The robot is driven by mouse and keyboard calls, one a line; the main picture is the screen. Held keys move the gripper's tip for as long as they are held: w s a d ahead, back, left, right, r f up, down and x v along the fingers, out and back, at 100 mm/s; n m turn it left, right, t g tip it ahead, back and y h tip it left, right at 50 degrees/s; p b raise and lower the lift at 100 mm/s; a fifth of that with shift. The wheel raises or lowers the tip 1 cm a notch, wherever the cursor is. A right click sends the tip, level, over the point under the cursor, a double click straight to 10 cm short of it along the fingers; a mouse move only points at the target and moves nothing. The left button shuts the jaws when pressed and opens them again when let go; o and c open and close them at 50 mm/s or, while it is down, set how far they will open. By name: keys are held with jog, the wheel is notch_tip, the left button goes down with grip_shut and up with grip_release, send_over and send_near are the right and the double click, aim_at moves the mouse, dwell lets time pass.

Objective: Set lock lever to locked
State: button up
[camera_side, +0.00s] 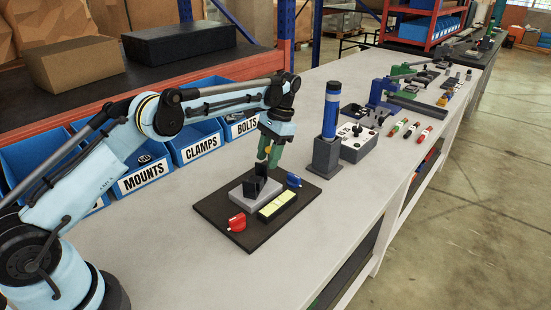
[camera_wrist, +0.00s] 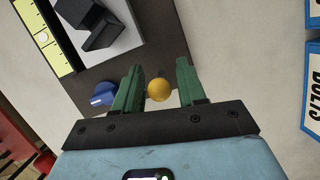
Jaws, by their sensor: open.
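A dark board (camera_side: 225,213) on the bench carries a grey block (camera_side: 245,205) with an upright black bracket (camera_side: 262,184). A yellow ball knob (camera_wrist: 158,90), which looks like the lock lever's end, lies between my green fingers in the wrist view; a small part of it shows in the side view (camera_side: 267,149). The lever's shaft and setting are hidden. My gripper (camera_side: 269,158) is open, pointing down at the board's far edge; it also shows in the wrist view (camera_wrist: 159,72).
A blue knob (camera_side: 294,180) sits close to my gripper, also in the wrist view (camera_wrist: 103,93). A red knob (camera_side: 237,222) and a yellow strip (camera_side: 277,205) are on the board. A blue column (camera_side: 331,110) stands behind right. Blue bins (camera_side: 195,143) line the back.

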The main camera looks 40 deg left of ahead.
jog(key=shift+s+f+t, duration=0.25)
jog(key=shift+s+t, duration=0.75)
jog(key=shift+t, duration=0.6)
notch_tip(320, 180, up, 13)
jog(key=s+d, duration=0.1)
jog(key=shift+s+d+r+n+t, duration=0.3)
jog(key=shift+s+d+r+t, duration=0.55)
jog(key=shift+s, duration=1.6)
jog(key=shift+s+d+r+n+t, duration=0.35)
jog(key=shift+s+r+t, duration=0.5)
jog(key=shift+s, duration=1.55)
jog(key=s+d+f+t+h, duration=0.1)
jog(key=s+f+t, duration=0.2)
jog(key=s+f, duration=0.3)
jog(key=shift+s+d+n+t, duration=0.35)
jog(key=shift+s+n+t, duration=0.1)
jog(key=shift+s, duration=1.9)
jog(key=shift+c, duration=0.2)
